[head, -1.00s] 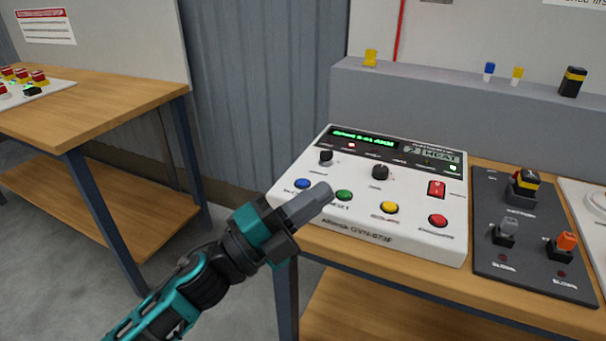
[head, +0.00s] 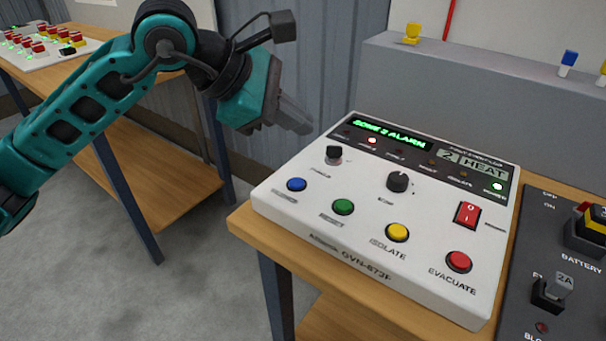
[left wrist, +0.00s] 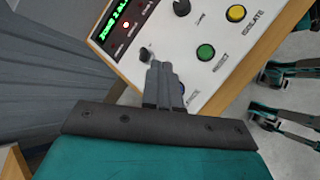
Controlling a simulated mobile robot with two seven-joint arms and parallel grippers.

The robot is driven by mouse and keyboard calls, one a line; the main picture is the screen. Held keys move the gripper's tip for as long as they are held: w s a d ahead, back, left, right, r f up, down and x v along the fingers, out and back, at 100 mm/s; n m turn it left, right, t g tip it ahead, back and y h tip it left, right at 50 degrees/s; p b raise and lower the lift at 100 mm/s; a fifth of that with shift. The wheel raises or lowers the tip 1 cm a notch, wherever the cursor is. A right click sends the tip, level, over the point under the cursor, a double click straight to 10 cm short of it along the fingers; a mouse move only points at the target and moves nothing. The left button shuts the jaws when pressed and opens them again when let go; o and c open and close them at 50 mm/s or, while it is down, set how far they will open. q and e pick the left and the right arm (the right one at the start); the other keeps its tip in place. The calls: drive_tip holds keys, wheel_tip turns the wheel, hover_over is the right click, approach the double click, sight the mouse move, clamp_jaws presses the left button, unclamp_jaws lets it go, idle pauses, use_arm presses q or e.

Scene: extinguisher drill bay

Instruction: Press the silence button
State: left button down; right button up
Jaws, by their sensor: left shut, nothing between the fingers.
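A white alarm console (head: 290,219) lies on a wooden bench, its green display reading "ZONE 2 ALARM". Its front row holds a blue button (head: 297,184), a green button (head: 343,207), a yellow button (head: 398,232) marked ISOLATE and a red button (head: 459,262) marked EVACUATE. The blue button's label is blurred but looks like SILENCE. My left gripper (head: 303,124) is shut and empty, raised near the console's back left corner, apart from the blue button. In the left wrist view, the shut fingers (left wrist: 163,85) cover most of the blue button. My right gripper is not in view.
Dark knobs (head: 398,182) and a red rocker switch (head: 467,215) stand up behind the buttons. A dark panel with a battery switch (head: 590,232) lies to the right. Another bench (head: 165,185) stands at the left. The air above the front buttons is clear.

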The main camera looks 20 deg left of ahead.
sight(292, 185)
use_arm(q)
drive_tip(key=shift+w+a+r+y, duration=0.25)
drive_tip(key=shift+w+a+y, duration=0.1)
drive_tip(key=shift+a, duration=0.25)
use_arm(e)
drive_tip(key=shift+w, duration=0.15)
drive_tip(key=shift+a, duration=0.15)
